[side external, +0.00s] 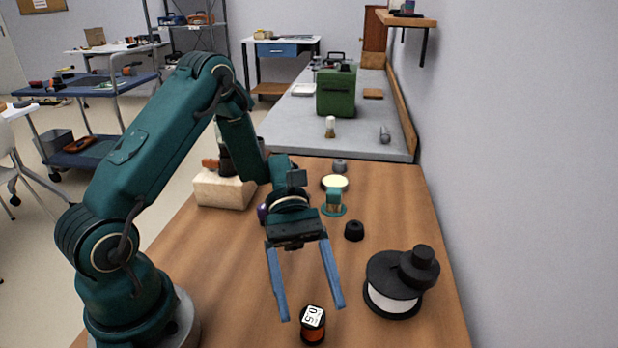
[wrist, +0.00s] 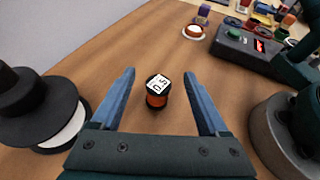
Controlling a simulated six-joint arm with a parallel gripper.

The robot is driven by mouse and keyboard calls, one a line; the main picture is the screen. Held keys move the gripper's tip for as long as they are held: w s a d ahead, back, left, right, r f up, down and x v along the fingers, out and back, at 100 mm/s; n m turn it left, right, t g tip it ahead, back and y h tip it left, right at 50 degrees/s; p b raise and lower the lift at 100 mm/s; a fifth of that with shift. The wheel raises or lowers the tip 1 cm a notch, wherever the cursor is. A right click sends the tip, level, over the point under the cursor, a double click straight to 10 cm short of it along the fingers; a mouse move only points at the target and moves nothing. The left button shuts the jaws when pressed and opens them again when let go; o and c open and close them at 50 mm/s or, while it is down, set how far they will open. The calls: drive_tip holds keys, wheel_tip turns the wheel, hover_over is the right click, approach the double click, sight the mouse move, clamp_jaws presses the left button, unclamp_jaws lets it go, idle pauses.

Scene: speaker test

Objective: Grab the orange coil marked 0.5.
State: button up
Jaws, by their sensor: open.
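The orange coil (side external: 312,333) has black ends and a white label reading 0.5 on top. It stands upright on the wooden table near the front edge of the side view. My gripper (side external: 314,314) has two blue fingers, spread wide and empty. In the wrist view my gripper (wrist: 160,73) shows a finger on each side of the coil, neither touching it. Its height above the table is hard to tell.
A large black spool with a white band (side external: 394,300) stands right of the coil, close to my right finger in the side view. A small black knob (side external: 354,231) and a teal coil (side external: 333,203) stand farther back. The wooden table (side external: 230,290) is clear around the coil.

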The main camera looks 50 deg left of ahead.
sight(316, 332)
wheel_tip(316, 332, down, 2)
drive_tip(key=shift+f, duration=0.1)
drive_tip(key=shift+x, duration=2.55)
clamp_jaws()
